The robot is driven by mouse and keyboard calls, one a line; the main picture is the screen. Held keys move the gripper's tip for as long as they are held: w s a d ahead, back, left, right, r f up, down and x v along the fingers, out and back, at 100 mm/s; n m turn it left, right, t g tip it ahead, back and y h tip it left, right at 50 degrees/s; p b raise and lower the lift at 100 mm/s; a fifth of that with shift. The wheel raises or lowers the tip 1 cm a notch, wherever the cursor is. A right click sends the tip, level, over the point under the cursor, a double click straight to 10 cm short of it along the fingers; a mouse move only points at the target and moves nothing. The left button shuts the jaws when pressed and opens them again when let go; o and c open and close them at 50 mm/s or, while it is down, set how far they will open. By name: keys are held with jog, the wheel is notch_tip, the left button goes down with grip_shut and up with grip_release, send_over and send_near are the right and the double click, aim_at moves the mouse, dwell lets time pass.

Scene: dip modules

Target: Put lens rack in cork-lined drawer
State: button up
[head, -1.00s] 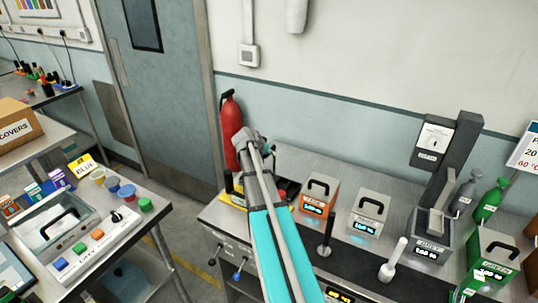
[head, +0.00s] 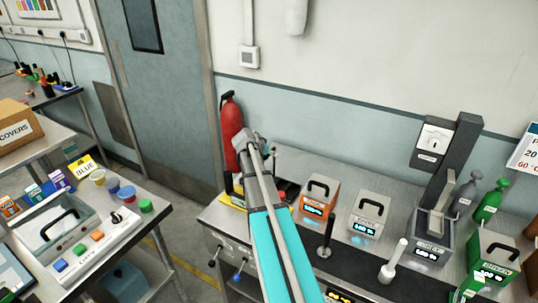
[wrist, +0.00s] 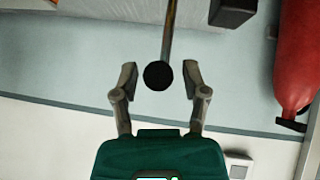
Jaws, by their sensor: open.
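My gripper (wrist: 159,78) is open in the wrist view, with its two fingers apart. A round black knob (wrist: 158,76) on a thin rod (wrist: 168,30) shows between the fingertips; I cannot tell how far beyond them it is. In the head view my arm reaches over the left end of the steel bench, and my gripper's fingers cannot be made out there. A thin upright lever (head: 274,163) stands just right of my wrist. I cannot make out a lens rack or a cork-lined drawer in either view.
A red fire extinguisher (head: 231,125) stands by the wall behind my wrist; it also shows in the wrist view (wrist: 294,60). An orange box (head: 318,194), a grey box (head: 369,212) and a white-handled tool (head: 393,263) occupy the bench. Another bench with small pots stands left, across a floor gap.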

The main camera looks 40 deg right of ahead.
jog(key=p+v, duration=0.8)
jog(key=v, duration=0.4)
dwell(0.9)
